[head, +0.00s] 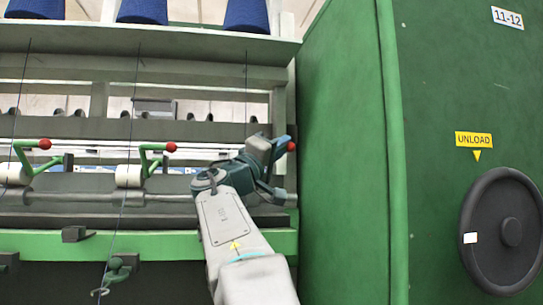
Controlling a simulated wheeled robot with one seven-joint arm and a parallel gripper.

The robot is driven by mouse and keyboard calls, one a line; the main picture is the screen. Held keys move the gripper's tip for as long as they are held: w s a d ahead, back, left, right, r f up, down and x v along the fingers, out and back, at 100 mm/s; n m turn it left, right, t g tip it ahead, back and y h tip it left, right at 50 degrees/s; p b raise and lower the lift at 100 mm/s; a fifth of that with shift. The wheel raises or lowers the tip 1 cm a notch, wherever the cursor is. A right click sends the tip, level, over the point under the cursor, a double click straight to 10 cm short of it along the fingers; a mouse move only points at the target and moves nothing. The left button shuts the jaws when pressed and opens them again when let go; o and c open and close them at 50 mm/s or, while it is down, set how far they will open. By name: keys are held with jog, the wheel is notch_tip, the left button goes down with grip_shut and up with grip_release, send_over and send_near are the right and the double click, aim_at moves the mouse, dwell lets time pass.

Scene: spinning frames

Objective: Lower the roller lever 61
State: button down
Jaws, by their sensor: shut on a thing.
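The knob is raised, at about the height of the other levers' knobs. No number 61 can be read on it.
Two other green levers with red knobs, one in the middle (152,158) and one at the left (24,158), stand by white rollers. A green cabinet wall (345,150) stands close right of my gripper. A black handwheel (503,231) is on its front. Dark threads hang from blue bobbins (143,11).

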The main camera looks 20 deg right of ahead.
jog(key=shift+f+b, duration=0.65)
jog(key=shift+f, duration=0.05)
jog(key=c, duration=1.4)
grip_release()
jog(key=shift+c, duration=0.2)
jog(key=shift+r, duration=0.1)
jog(key=b+v, duration=0.3)
jog(key=v, duration=1)
jog(key=shift+s+a, duration=0.15)
jog(key=shift+a, duration=0.2)
jog(key=shift+f, duration=0.2)
